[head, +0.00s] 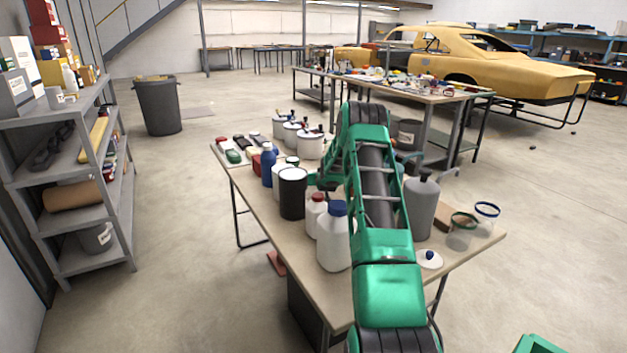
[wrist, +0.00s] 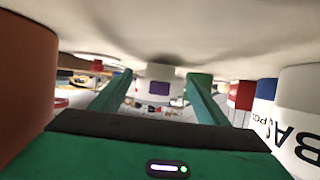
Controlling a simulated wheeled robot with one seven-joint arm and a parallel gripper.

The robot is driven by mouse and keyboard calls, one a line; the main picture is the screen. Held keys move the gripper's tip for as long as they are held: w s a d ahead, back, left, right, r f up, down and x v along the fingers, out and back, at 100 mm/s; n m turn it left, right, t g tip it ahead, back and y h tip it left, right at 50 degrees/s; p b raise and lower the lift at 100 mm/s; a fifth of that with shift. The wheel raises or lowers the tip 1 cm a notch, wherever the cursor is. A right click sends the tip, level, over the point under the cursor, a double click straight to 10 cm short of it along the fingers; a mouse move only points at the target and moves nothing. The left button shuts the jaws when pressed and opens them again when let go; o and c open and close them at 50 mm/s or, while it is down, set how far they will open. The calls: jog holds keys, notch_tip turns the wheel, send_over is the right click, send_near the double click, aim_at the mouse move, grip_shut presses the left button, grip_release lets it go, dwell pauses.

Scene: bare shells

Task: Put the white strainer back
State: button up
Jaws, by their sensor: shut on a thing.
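In the wrist view, which shows the scene upside down, the two green fingers of my gripper (wrist: 160,92) are shut on a white piece with a purple patch, which I take for the white strainer (wrist: 150,74). Its full shape is hidden by the angle. It is close to the pale table top, but I cannot tell if it touches. In the head view my green arm reaches over the worktable (head: 464,250) and hides the strainer and most of the gripper. A small green part shows left of the arm, among the cans.
Close around my arm stand a dark can (head: 292,193), a blue-capped white jug (head: 333,240), a blue bottle (head: 268,166) and a grey bottle (head: 421,208). Clear jars (head: 462,234) and a white lid with a blue knob (head: 429,259) are at the right. The near right table edge is bare.

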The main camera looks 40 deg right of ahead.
jog(key=shift+f, duration=0.2)
jog(key=o, duration=1.2)
jog(key=shift+v, duration=3.7)
jog(key=shift+f, duration=0.1)
